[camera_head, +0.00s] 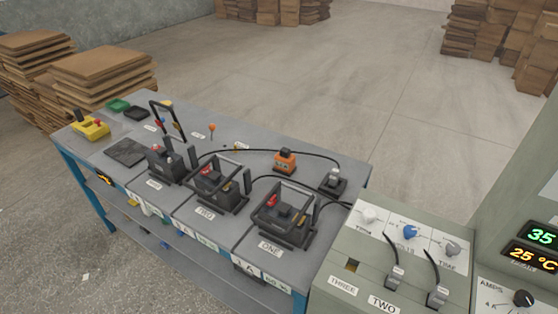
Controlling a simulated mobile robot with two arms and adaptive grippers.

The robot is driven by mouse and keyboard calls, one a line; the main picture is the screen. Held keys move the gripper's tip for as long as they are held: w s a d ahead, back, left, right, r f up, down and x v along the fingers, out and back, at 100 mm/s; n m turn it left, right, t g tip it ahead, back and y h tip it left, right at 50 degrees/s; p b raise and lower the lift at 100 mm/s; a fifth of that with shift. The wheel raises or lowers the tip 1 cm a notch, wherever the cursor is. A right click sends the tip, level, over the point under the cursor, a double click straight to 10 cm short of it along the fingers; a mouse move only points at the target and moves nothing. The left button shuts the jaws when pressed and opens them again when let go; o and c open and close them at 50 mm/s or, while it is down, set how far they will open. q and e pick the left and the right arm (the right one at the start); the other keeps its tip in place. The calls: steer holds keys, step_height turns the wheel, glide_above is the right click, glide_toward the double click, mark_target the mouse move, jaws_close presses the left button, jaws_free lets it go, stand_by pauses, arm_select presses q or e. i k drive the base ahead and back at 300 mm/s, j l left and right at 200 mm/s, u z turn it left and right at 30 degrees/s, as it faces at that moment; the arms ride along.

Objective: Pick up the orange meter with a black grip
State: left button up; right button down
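The orange meter (285,164) has a black grip on its top. It stands upright on the grey bench (240,237), towards the back right edge, behind the battery stations. A black cable passes close to it; I cannot tell whether they touch. Neither of my grippers shows in the head view.
Caged battery stations (284,216) labelled ONE and TWO stand in front of the meter. A black clamp piece (333,181) is to its right. A grey control console (390,250) stands at the right. A yellow device (90,125) sits at the far left. Open floor lies behind.

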mark_target(284, 162)
steer(key=i+j+z, duration=0.1)
steer(key=j+z, duration=0.45)
steer(key=z, duration=0.2)
steer(key=j+z, duration=0.35)
steer(key=i, duration=0.05)
